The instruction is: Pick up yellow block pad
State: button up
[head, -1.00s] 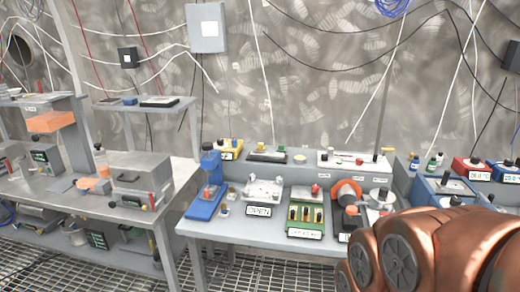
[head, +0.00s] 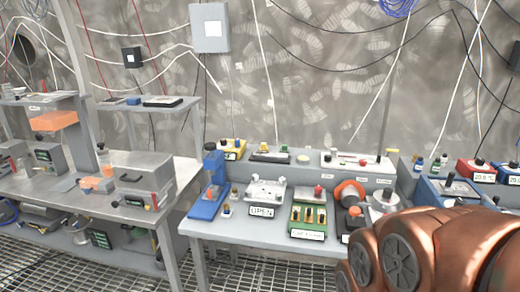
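Several yellow things show on the raised back shelf of the middle bench; I cannot tell for sure which is the yellow block pad. A small yellow block (head: 264,147) stands on a dark flat pad (head: 270,157), with a green block to its right. A yellow box (head: 231,150) with a dark top and a small display stands to the left. A pale yellow round pad (head: 303,158) lies to the right. My copper-coloured arm fills the lower right corner. My gripper is out of view, so its opening and contents are hidden.
The middle bench (head: 243,229) holds a blue stand (head: 209,190), a white device (head: 266,189), a green box (head: 309,214) and an orange-and-black machine (head: 349,194). A metal bench (head: 75,203) stands left, with a narrow gap between. Cables hang along the wall.

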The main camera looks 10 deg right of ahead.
aim_at(263, 147)
jog(key=u, duration=0.45)
jog(key=i, duration=0.85)
jog(key=u, duration=0.45)
jog(key=i, duration=1.2)
jog(key=z, duration=0.3)
